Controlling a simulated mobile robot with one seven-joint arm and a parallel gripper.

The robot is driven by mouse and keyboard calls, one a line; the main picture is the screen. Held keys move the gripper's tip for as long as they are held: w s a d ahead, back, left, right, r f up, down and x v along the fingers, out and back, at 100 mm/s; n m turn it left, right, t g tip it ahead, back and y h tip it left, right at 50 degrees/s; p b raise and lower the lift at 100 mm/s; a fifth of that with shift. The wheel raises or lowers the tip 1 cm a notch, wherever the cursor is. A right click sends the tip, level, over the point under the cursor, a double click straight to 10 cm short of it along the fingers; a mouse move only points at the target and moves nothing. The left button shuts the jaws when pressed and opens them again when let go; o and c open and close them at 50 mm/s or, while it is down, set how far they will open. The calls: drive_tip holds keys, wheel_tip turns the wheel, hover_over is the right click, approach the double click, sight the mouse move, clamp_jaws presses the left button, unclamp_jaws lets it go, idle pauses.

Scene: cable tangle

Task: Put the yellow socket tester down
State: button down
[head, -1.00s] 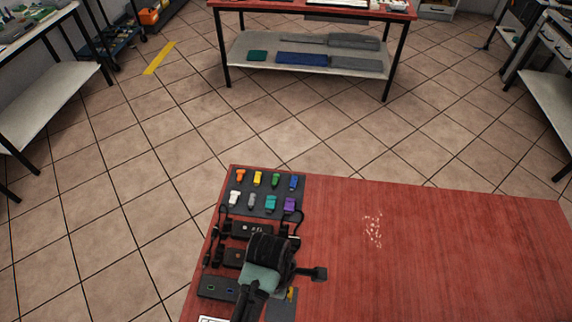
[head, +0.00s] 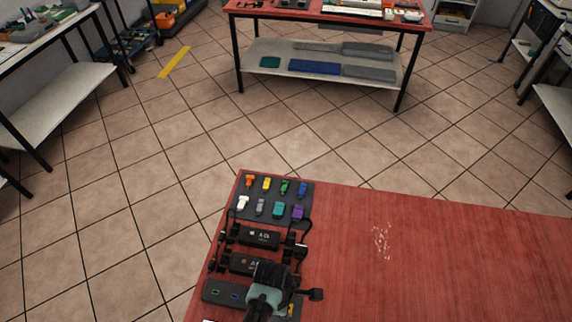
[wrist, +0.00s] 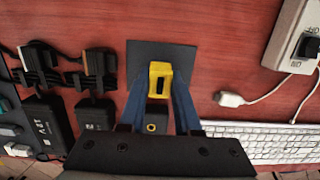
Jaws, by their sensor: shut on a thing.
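The yellow socket tester (wrist: 160,70) has a dark slot and sits between the two blue fingers of my gripper (wrist: 161,92) in the wrist view. My gripper is shut on it. A dark grey square pad (wrist: 138,56) lies under and around the tester in that view; I cannot tell whether the tester touches it. A dark block with a yellow ring (wrist: 156,118) shows between the fingers, nearer the palm. In the head view my arm hides most of this, and only a small yellow spot (head: 291,310) shows beside it.
Black power adapters (wrist: 40,122) with cables and plugs lie left of the pad. A white keyboard (wrist: 265,140), a white cable plug (wrist: 230,99) and a white socket box (wrist: 297,40) lie right. Coloured connectors sit on a grey mat (head: 270,192).

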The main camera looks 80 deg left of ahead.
drive_tip(key=shift+f, duration=0.2)
drive_tip(key=c, duration=0.6)
unclamp_jaws()
drive_tip(key=shift+r, duration=0.2)
wheel_tip(320, 180, up, 12)
drive_tip(key=s, duration=0.1)
drive_tip(key=shift+s+a+p, duration=0.15)
drive_tip(key=shift+a+p, duration=0.1)
drive_tip(key=shift+p, duration=0.2)
